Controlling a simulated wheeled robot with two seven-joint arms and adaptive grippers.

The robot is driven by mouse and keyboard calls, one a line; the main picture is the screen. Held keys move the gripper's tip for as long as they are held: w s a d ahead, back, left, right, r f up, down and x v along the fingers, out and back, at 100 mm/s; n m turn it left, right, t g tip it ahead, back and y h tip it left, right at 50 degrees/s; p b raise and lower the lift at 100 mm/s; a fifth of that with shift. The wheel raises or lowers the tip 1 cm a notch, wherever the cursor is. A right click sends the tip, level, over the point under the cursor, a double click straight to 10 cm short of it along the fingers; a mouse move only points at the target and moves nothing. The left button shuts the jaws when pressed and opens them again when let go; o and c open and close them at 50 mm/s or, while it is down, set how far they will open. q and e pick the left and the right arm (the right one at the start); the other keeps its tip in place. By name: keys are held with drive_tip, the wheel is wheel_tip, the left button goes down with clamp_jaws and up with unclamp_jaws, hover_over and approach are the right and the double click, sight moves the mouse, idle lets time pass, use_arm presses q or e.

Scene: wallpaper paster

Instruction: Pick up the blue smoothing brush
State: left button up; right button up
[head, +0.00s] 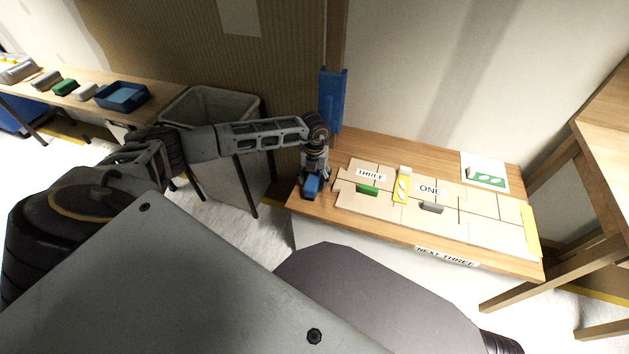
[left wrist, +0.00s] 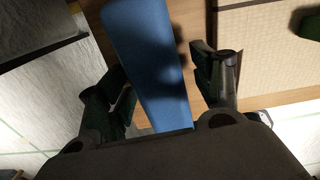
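The blue smoothing brush (head: 311,186) is at the left end of the wooden table, below my left gripper (head: 315,170). In the left wrist view the blue brush (left wrist: 150,55) runs lengthwise between the two fingers of the left gripper (left wrist: 165,88). The fingers stand apart on either side of it, with a narrow strip of wood showing between the brush and the right-hand finger. The near end of the brush is hidden behind the gripper body. My right gripper is not in view.
The table (head: 300,201) carries beige panels, a green block (head: 368,190), a grey block (head: 432,208) and a yellow piece (head: 402,185). A blue upright part (head: 331,98) stands behind the gripper. A grey bin (head: 212,105) and a side bench with a blue tray (head: 121,96) are left.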

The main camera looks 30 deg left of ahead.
sight(315, 174)
use_arm(q)
drive_tip(key=c, duration=1.2)
drive_tip(key=shift+o, duration=0.2)
drive_tip(key=shift+r, duration=0.15)
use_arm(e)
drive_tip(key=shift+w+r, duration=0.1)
use_arm(q)
drive_tip(key=shift+r, duration=0.6)
wheel_tip(315, 174, up, 8)
drive_tip(key=shift+f+p, duration=0.15)
drive_tip(key=shift+p, duration=1.1)
drive_tip(key=shift+r, duration=0.45)
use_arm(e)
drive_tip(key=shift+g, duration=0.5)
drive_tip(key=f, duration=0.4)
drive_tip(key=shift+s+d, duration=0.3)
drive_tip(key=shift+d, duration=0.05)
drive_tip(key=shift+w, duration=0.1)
